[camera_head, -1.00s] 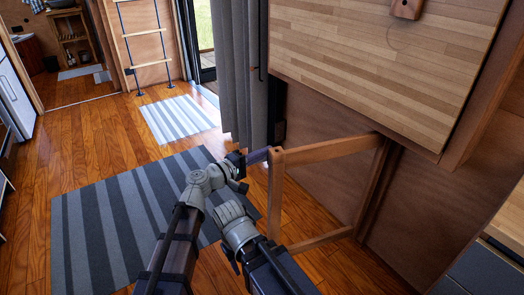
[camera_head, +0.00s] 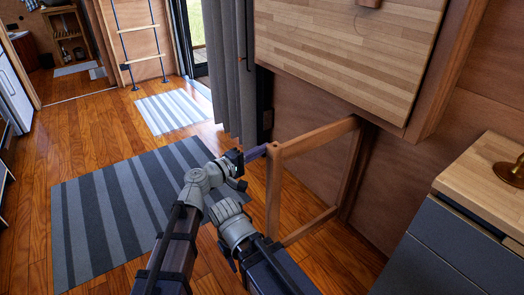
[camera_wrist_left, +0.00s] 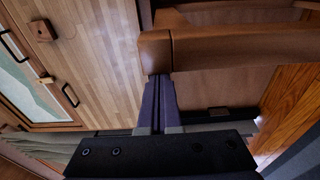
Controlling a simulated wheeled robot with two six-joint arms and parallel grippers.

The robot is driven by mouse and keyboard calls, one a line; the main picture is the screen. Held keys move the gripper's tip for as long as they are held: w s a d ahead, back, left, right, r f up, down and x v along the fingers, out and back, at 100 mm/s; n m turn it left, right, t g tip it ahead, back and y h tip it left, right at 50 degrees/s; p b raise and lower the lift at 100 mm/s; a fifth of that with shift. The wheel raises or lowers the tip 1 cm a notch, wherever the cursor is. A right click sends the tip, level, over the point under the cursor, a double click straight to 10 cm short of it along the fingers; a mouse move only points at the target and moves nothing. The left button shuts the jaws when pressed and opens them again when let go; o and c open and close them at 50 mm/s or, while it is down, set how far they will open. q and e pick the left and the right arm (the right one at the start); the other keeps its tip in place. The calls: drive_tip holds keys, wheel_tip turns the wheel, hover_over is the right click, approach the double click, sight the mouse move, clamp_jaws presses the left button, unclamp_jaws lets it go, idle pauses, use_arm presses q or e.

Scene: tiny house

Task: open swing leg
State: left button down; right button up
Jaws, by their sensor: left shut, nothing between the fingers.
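The swing leg (camera_head: 273,195) is a wooden frame that stands out from the wall below the folded-down wooden table leaf (camera_head: 345,45). Its two rails run from the outer post back to a wall-side upright (camera_head: 352,170). My left gripper (camera_head: 257,152) is at the top of the outer post, on its left side, fingers pointing at it. In the left wrist view, the shut purple-grey fingers (camera_wrist_left: 160,95) lie close against the post's corner (camera_wrist_left: 155,52), with nothing between them. I cannot tell whether they touch it. My right gripper is not in view.
A counter (camera_head: 460,215) with a brass-coloured object (camera_head: 510,170) stands at the right. A grey curtain (camera_head: 232,75) hangs behind the leg. A striped rug (camera_head: 110,215) covers the floor at left.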

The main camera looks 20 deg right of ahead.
use_arm(q)
drive_tip(key=shift+s+d, duration=0.2)
drive_tip(key=shift+s, duration=0.45)
drive_tip(key=shift+s+f, duration=0.1)
drive_tip(key=shift+s, duration=0.2)
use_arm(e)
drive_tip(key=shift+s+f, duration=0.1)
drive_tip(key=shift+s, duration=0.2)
use_arm(q)
drive_tip(key=w+a, duration=0.2)
drive_tip(key=w, duration=0.4)
drive_tip(key=s+a, duration=0.7)
drive_tip(key=shift+a, duration=0.3)
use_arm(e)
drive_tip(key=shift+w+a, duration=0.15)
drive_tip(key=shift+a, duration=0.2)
